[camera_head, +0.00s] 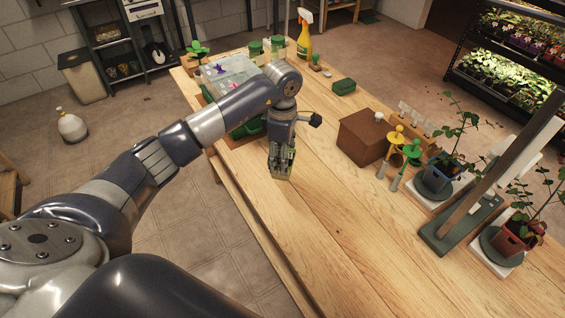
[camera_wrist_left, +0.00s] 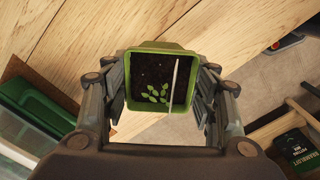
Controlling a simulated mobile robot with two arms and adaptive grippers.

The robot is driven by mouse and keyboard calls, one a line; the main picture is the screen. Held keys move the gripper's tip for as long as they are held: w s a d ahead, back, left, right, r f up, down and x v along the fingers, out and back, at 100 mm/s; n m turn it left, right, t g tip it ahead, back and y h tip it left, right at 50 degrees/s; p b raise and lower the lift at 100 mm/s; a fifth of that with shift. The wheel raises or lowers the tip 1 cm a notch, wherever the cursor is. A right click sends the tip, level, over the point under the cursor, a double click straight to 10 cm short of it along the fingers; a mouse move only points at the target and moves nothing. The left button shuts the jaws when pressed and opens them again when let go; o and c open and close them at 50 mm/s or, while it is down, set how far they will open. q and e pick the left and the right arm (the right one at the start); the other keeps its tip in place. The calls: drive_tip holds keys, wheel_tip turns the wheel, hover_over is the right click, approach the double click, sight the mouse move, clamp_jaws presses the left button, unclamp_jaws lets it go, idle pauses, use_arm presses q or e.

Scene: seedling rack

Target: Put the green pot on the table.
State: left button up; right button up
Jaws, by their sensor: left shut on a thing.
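The green pot (camera_wrist_left: 150,106) is square, with dark soil, a small seedling and a pale label stick in it. In the left wrist view it sits upright between the two fingers of my left gripper (camera_wrist_left: 160,95), which is shut on it. In the head view my left gripper (camera_head: 283,168) points down at the wooden table (camera_head: 330,215), near its left edge. The pot (camera_head: 281,173) shows only in part below the fingers there. I cannot tell whether its base touches the table. My right gripper is not in view.
A brown box (camera_head: 362,140) and yellow and green tools (camera_head: 408,155) stand to the right. Potted plants (camera_head: 436,182) on white trays stand farther right. A clear-lidded propagator (camera_head: 230,72) and a spray bottle (camera_head: 304,40) are at the back. The front middle of the table is bare.

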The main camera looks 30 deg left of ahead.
use_arm(q)
wheel_tip(320, 180, down, 3)
drive_tip(key=shift+f+p, duration=0.15)
drive_tip(key=shift+p, duration=0.55)
drive_tip(key=shift+f, duration=0.1)
drive_tip(key=shift+f+b, duration=0.2)
drive_tip(key=shift+b, duration=0.1)
drive_tip(key=o, duration=1)
drive_tip(key=shift+o, duration=0.7)
drive_tip(key=shift+r, duration=0.15)
